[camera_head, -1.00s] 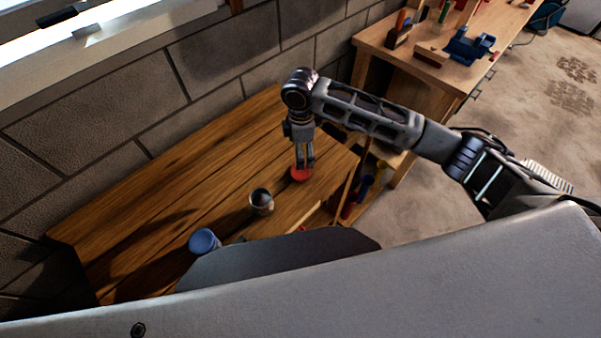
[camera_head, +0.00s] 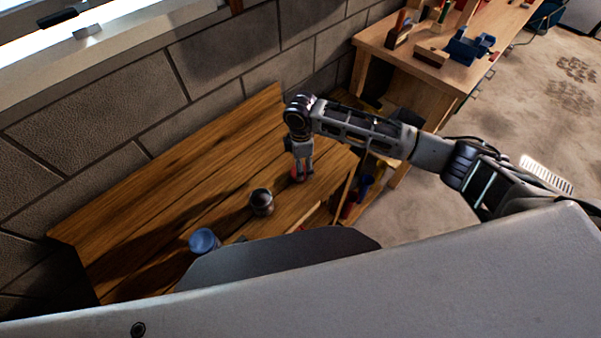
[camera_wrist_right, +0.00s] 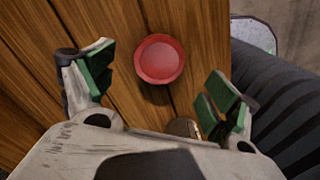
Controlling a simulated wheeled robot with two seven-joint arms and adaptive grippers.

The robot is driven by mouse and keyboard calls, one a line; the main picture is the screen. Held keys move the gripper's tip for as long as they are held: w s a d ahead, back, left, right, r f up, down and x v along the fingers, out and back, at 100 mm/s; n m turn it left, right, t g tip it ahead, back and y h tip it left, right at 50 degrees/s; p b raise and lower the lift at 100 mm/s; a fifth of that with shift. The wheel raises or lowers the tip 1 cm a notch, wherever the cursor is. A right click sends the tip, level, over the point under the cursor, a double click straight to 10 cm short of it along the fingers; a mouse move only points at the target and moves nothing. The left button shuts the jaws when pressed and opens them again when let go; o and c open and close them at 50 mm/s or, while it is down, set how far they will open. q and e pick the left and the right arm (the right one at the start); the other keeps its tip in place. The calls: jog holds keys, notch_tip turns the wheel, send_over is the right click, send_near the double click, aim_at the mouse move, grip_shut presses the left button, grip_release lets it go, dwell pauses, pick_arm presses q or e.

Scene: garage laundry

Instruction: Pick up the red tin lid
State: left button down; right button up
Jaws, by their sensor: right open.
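The red tin lid (camera_wrist_right: 159,59) is round and lies flat on the wooden bench top (camera_head: 150,205). In the right wrist view it sits between and beyond the two green-padded fingertips of my right gripper (camera_wrist_right: 155,90), which is open and touches nothing. In the head view the lid (camera_head: 296,176) is mostly hidden behind my right gripper (camera_head: 302,176), which points down over it. My left gripper is not in view.
A dark open tin (camera_head: 262,202) and a blue cup-like container (camera_head: 204,241) stand on the bench, nearer than the lid. A brick wall (camera_head: 110,100) runs behind. A second workbench (camera_head: 405,62) with a blue vise (camera_head: 468,46) stands at the back right.

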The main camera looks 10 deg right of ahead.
jog(key=shift+a+f, duration=0.1)
jog(key=shift+f, duration=2.4)
jog(key=c, duration=0.8)
